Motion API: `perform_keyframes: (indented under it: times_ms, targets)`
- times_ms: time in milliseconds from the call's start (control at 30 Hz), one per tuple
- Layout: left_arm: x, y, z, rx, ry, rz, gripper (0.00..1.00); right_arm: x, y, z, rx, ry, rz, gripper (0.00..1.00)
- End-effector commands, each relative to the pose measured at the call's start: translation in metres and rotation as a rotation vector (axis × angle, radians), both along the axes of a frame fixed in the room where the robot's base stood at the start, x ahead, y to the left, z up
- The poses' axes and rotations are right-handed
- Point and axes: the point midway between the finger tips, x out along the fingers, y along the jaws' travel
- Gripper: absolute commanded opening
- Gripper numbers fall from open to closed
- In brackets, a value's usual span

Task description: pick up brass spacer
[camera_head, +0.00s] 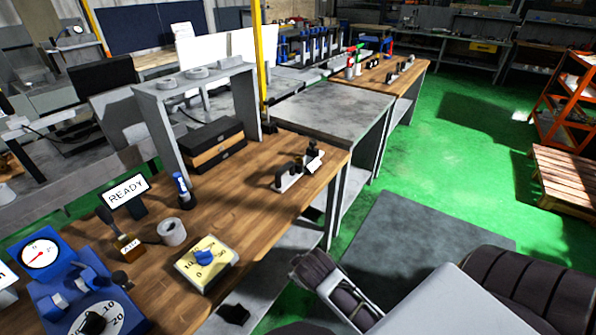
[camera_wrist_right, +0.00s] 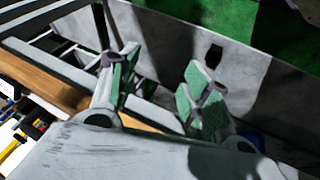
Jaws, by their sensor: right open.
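I cannot pick out a brass spacer for certain in either view. A pale grey ring (camera_head: 171,232) lies on the wooden bench (camera_head: 262,207) in the head view, but its colour is not brass. My right gripper (camera_wrist_right: 160,65) shows in the right wrist view with its two green-padded fingers apart and nothing between them. A grey panel and a strip of wood lie beyond the fingers. My right arm reaches in at the bottom right of the head view, off the bench's front edge. My left gripper is in neither view.
A grey frame (camera_head: 155,125) rises behind. The bench's middle right is mostly clear.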

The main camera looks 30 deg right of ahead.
Motion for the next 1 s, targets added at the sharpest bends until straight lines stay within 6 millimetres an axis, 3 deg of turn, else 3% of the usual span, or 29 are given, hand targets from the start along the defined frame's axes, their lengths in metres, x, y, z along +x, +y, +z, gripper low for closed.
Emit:
perform_keyframes:
  times_ms: [267,600,800,1000]
  targets:
    - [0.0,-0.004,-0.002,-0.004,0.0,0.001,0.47,0.051,-0.033,0.031,-0.223,-0.141,0.097,0.48]
    - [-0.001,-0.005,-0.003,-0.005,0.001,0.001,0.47,0.136,-0.077,0.083,-0.658,-0.329,0.293,0.48]
    - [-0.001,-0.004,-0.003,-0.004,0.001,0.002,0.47,0.179,-0.091,0.114,-0.926,-0.401,0.419,0.48]
    - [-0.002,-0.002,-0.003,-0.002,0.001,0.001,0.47,0.205,-0.096,0.134,-1.109,-0.433,0.51,0.48]
